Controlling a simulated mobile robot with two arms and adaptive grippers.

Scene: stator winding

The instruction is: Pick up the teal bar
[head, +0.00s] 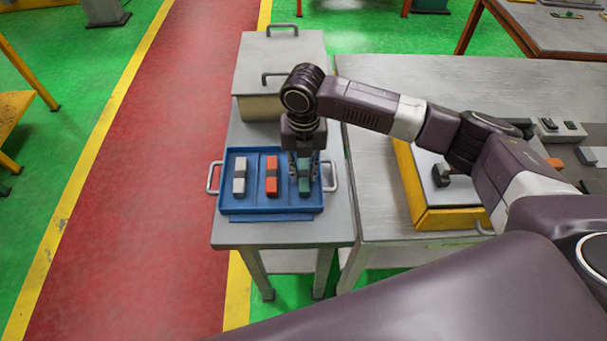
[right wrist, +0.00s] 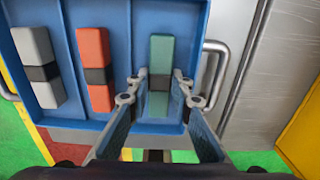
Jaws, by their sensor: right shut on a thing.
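The teal bar (head: 304,174) lies in the right compartment of the blue tray (head: 245,204). It also shows in the right wrist view (right wrist: 161,54), with a dark band around its middle partly hidden by the fingers. My right gripper (head: 304,178) reaches down over it from above. In the right wrist view my right gripper (right wrist: 160,90) has its fingertips on both sides of the bar, shut on it near the middle. The bar appears to be still in its compartment; I cannot tell if it is lifted. My left gripper is not in view.
A grey bar (head: 239,177) and a red bar (head: 271,175) lie in the other tray compartments. Tray handles (head: 214,178) stick out at the sides. A lidded metal box (head: 280,60) stands behind the tray. A yellow-sided fixture (head: 450,215) stands on the bench at right.

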